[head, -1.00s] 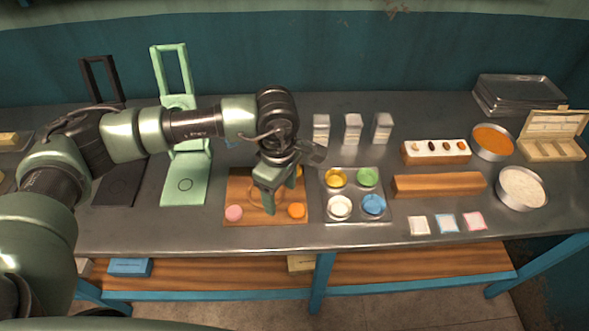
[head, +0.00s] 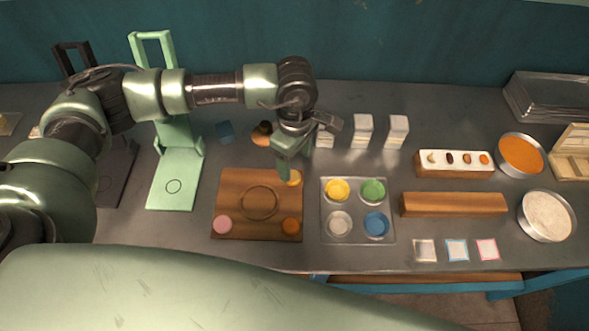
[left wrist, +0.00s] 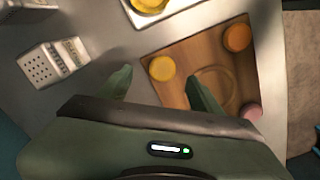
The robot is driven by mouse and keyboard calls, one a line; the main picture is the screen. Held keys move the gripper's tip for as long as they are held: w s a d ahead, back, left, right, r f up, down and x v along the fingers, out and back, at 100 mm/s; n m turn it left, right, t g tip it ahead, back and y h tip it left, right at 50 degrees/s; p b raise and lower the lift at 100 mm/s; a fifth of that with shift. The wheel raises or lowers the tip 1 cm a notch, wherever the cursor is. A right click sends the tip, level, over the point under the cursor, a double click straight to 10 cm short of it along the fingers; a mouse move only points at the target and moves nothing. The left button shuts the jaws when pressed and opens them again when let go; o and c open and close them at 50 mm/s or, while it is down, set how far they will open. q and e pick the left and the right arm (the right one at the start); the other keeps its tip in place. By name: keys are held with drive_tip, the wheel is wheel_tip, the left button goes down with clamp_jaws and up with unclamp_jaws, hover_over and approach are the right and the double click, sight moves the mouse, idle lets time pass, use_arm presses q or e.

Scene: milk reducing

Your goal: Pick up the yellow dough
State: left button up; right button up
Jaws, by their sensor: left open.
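The yellow dough (head: 294,178) is a small round piece at the upper right corner of the wooden board (head: 232,186). My left gripper (head: 293,165) is above that corner and partly covers the dough in the head view. In the left wrist view the yellow dough (left wrist: 161,68) shows whole, just beyond the gap between the fingertips of the left gripper (left wrist: 157,82). The left gripper is open and empty. Orange dough (head: 291,226) and pink dough (head: 222,224) lie on other corners of the board. My right gripper is not in view.
A metal tray (head: 328,211) with yellow, green, white and blue cups stands just right of the board. White cartons (head: 362,131) stand behind it. A light green press (head: 173,187) is to the left. A long wooden block (head: 453,204) lies at right.

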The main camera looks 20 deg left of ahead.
sight(293, 176)
use_arm(q)
drive_tip(key=shift+s+a+f+p, duration=0.15)
drive_tip(key=shift+s+f+p, duration=0.3)
drive_tip(key=shift+f+p, duration=0.35)
drive_tip(key=f, duration=0.1)
drive_tip(key=f+p, duration=0.1)
drive_tip(key=shift+w+f, duration=0.2)
drive_tip(key=shift+f, duration=0.2)
drive_tip(key=shift+w+f, duration=0.1)
drive_tip(key=shift+f, duration=0.3)
drive_tip(key=shift+a+f, duration=0.1)
drive_tip(key=shift+f, duration=0.05)
clamp_jaws()
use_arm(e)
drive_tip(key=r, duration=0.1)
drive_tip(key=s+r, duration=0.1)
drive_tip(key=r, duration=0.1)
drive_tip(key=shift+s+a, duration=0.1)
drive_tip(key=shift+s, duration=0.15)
